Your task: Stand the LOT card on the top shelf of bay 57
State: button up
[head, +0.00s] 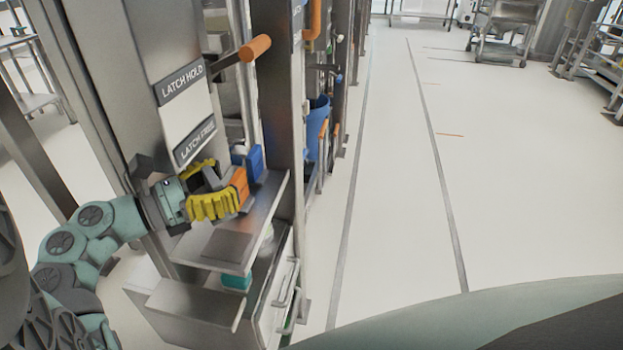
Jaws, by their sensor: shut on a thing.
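My gripper (222,190), with yellow ridged fingers, is at the left, in front of a grey cabinet-like bay and above a metal shelf (262,212). It is shut on an orange piece (240,184) that shows at the fingertips. I cannot tell whether this piece is the LOT card, as no lettering on it is readable. A blue block (255,161) is just beyond the orange piece; I cannot tell whether they touch. No bay number 57 is readable.
An orange-ended handle (255,48) sticks out above, near the LATCH HOLD plate (180,83). A lower ledge (195,303) juts out below, with a teal item (236,282) near it. The aisle floor (400,200) to the right is clear.

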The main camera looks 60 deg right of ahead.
aim_at(229, 214)
jog(key=shift+w+f, duration=0.1)
jog(key=shift+f+b, duration=1.15)
jog(key=shift+f, duration=2.15)
jog(key=shift+f+b, duration=0.6)
jog(key=shift+b, duration=0.3)
jog(key=o, duration=1.3)
jog(key=shift+o, duration=0.2)
jog(key=shift+r, duration=0.1)
